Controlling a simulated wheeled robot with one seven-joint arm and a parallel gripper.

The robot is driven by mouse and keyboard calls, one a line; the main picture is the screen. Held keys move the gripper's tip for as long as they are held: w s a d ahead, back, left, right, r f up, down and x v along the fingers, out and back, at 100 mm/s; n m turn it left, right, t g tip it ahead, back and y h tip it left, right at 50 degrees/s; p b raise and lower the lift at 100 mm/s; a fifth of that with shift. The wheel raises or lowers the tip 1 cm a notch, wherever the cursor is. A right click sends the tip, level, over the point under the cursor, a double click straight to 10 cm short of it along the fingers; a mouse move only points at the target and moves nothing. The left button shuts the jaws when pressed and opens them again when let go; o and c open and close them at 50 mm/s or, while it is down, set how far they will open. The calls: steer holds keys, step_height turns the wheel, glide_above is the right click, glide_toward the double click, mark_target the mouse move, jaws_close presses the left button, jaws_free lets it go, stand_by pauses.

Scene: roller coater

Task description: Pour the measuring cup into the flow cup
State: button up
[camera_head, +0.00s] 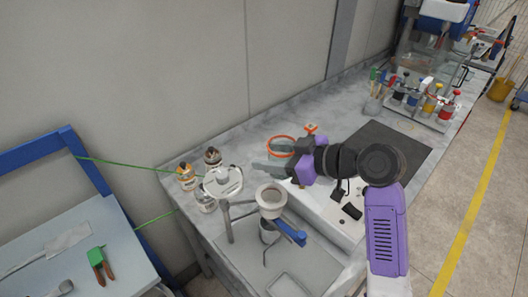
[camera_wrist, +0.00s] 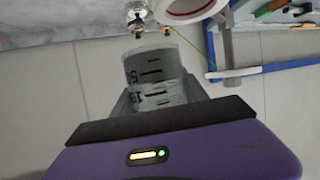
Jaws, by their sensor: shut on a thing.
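My gripper (camera_head: 268,161) reaches left over the bench, with its grey fingers pointing away from the arm. In the wrist view, the translucent measuring cup (camera_wrist: 152,72) with black graduation marks sits between the fingers (camera_wrist: 158,92), and they are shut on it. In the head view I cannot clearly make out the cup, and I cannot tell how full it is. The flow cup (camera_head: 270,196), with a pale round rim, stands in a holder in front of and below my gripper. A white round rim, probably the flow cup (camera_wrist: 186,8), shows at the top of the wrist view.
Small bottles (camera_head: 186,178) and a pale metal object (camera_head: 222,182) stand left of the flow cup. A blue handle (camera_head: 291,233) projects beside it. An orange ring (camera_head: 281,146) lies behind my gripper. A dark mat (camera_head: 398,143) and a rack of colored jars (camera_head: 424,101) are further right.

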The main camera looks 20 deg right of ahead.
steer(key=shift+w+d+f+n+t+h+b, duration=0.2)
steer(key=shift+d+f+n+t+h+b, duration=0.2)
steer(key=shift+n, duration=0.45)
steer(key=shift+w+d+f+n+t+h+b, duration=0.15)
steer(key=shift+f+n+t+h+b, duration=0.25)
steer(key=shift+n, duration=0.5)
steer(key=shift+w+d+f+n+t+h+b, duration=0.25)
steer(key=shift+n+t+h, duration=0.2)
steer(key=shift+n, duration=0.4)
steer(key=shift+d+r+n+t+h+b, duration=0.15)
steer(key=shift+n+t+h+b, duration=0.35)
steer(key=shift+n+b, duration=1.2)
steer(key=shift+r+m, duration=0.1)
steer(key=shift+m, duration=0.3)
steer(key=shift+s+r+n+t+b, duration=0.1)
steer(key=shift+r+n+t+b, duration=0.5)
steer(key=shift+b, duration=1.1)
steer(key=shift+r+n+t+b, duration=0.25)
steer(key=shift+n+b, duration=0.55)
steer(key=shift+b, duration=0.9)
